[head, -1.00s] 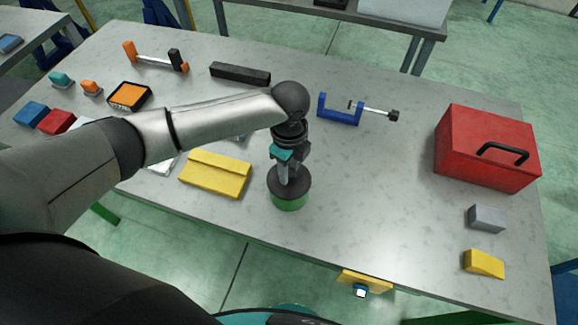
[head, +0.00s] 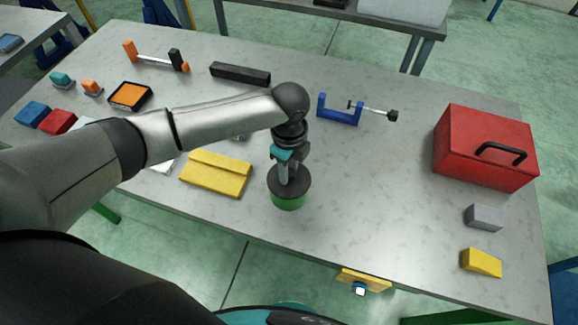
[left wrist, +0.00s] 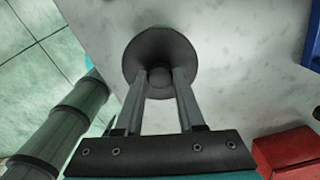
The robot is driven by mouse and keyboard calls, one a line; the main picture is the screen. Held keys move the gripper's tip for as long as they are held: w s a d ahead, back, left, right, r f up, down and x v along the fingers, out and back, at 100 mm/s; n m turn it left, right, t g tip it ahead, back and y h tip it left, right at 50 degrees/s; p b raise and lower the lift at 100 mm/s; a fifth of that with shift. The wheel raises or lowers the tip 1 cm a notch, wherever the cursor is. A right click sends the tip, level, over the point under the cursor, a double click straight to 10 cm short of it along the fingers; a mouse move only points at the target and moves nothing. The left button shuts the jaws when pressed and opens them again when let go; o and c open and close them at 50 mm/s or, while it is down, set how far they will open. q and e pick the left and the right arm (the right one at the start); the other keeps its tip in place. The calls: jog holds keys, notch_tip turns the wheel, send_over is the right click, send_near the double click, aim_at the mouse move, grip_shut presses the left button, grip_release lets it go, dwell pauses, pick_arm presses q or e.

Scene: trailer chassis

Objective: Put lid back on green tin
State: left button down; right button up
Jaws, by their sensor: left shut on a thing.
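The green tin (head: 288,202) stands upright on the workbench near its front edge. The dark round lid (head: 301,188) sits over the tin's top and hides its mouth. I cannot tell whether the lid is fully seated. My left gripper (head: 289,176) comes down from above and is shut on the lid's knob. My right gripper is not in view.
A yellow box (head: 216,173) lies just left of the tin. A blue clamp (head: 340,112) is behind it, and a red toolbox (head: 485,150) stands at the right. Grey and yellow blocks lie at the right front. The bench right of the tin is clear.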

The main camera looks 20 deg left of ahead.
pick_arm(q)
jog(key=shift+p, duration=0.35)
dwell(0.3)
jog(key=shift+f, duration=0.15)
dwell(1.0)
jog(key=shift+p, duration=0.55)
dwell(0.4)
grip_release()
dwell(0.5)
